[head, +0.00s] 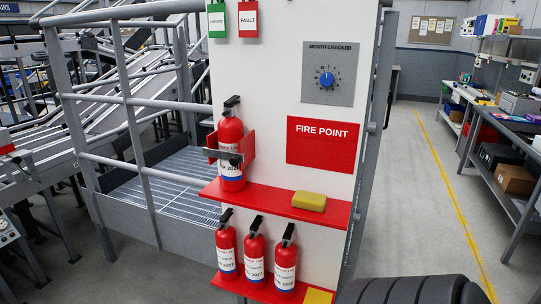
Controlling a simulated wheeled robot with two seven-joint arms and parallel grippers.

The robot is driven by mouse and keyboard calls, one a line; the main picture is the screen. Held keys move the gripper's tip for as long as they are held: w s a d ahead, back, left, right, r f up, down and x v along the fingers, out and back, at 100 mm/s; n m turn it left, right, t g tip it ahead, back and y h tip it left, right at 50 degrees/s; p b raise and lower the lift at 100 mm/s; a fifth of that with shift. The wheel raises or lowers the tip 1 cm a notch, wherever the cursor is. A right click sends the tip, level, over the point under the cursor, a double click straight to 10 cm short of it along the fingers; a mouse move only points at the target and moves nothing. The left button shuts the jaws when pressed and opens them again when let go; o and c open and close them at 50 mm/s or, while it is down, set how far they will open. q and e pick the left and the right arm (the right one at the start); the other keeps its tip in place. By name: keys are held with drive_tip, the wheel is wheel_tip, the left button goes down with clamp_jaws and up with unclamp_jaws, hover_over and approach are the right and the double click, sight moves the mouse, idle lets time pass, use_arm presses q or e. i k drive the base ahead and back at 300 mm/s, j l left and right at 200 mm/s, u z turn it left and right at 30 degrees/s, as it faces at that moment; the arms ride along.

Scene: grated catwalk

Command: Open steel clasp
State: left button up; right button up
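The steel clasp (220,154) is a short grey bar across the front of a red fire extinguisher (231,133). It spans the red bracket (249,146) on the white panel, and a small dark knob sits near its right end. The clasp looks closed, but its fastening is too small to make out. The extinguisher stands upright on the upper red shelf (278,206), with a black handle on top and a white and blue label. Neither of my grippers shows in the head view.
A yellow block (309,201) lies on the upper shelf, right of the extinguisher. Three smaller extinguishers (255,256) stand on the lower red shelf. A dial (326,80) and a red sign (322,142) are on the panel. A grey railing (140,103) stands left; open floor lies right.

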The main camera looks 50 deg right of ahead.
sight(234, 158)
drive_tip(key=z, duration=1.4)
